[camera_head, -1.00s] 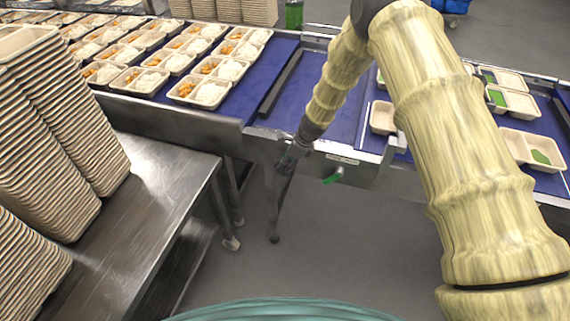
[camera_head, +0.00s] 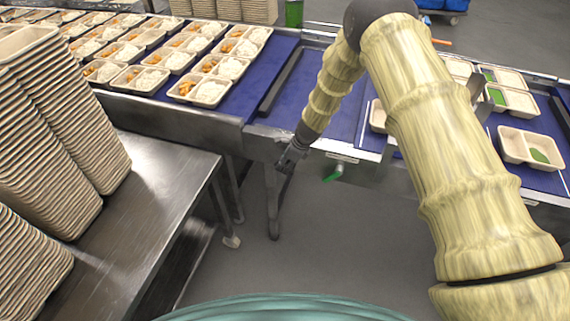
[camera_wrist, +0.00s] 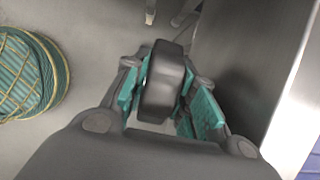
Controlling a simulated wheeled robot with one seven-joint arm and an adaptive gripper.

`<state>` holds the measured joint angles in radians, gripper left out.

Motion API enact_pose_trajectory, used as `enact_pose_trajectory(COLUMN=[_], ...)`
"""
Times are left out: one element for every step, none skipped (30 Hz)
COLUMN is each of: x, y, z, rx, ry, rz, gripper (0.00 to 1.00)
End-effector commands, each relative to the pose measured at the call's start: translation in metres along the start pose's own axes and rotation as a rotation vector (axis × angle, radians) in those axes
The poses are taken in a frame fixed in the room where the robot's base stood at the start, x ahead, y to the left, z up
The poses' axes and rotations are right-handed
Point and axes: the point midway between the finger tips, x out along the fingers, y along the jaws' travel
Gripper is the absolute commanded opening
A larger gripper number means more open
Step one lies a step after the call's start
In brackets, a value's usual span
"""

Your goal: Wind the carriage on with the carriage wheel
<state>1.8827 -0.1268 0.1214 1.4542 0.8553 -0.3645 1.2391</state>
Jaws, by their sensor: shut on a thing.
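My gripper (camera_head: 291,157) is at the front edge of the conveyor frame (camera_head: 262,140), low and pointing down. In the wrist view my gripper (camera_wrist: 170,95) has its teal finger pads on either side of a dark grey rounded piece (camera_wrist: 164,82), and it is shut on it. This piece is likely the carriage wheel; the rest of it is hidden by the fingers. In the head view the wheel is hidden behind the gripper. A tray (camera_head: 377,116) on the blue belt is partly hidden by my arm.
A green handle (camera_head: 334,173) sticks out below the frame, just right of my gripper. Filled trays (camera_head: 207,88) stand on the left belt. Tall tray stacks (camera_head: 60,110) stand on a steel table (camera_head: 165,190). Trays with green contents (camera_head: 532,147) stand at right. Open floor lies in front.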

Motion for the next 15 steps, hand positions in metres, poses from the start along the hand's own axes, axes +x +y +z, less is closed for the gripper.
enact_pose_trajectory(x=[-0.0002, -0.0002, -0.0002, -0.0002, -0.0002, -0.0002, -0.0002, -0.0003, -0.0003, -0.0002, -0.0001, -0.0002, -0.0001, 0.0002, 0.0001], y=[-0.0003, -0.0003, -0.0003, -0.0003, -0.0003, -0.0003, -0.0003, -0.0004, -0.0004, -0.0001, 0.0001, -0.0003, -0.0002, 0.0001, -0.0002], z=[0.0001, 0.0002, 0.0003, 0.0004, 0.0005, 0.0006, 0.0006, 0.0006, 0.0008, 0.0011, 0.0013, 0.0008, 0.0011, 0.0015, 0.0011], rx=[-0.001, -0.001, -0.002, -0.002, -0.002, -0.002, -0.003, -0.003, -0.003, -0.003, -0.005, -0.004, -0.005, -0.004, -0.005], ry=[0.001, 0.002, 0.005, 0.007, 0.011, 0.016, 0.021, 0.027, 0.035, 0.042, 0.051, 0.064, 0.074, 0.085, 0.1], rz=[-0.001, -0.001, -0.001, -0.001, -0.001, -0.001, -0.001, -0.001, -0.001, -0.001, -0.001, -0.001, -0.002, -0.002, -0.002], gripper=[0.03, 0.03, 0.03, 0.03, 0.03, 0.03, 0.03, 0.03, 0.03, 0.03, 0.03, 0.03, 0.03, 0.03, 0.03])
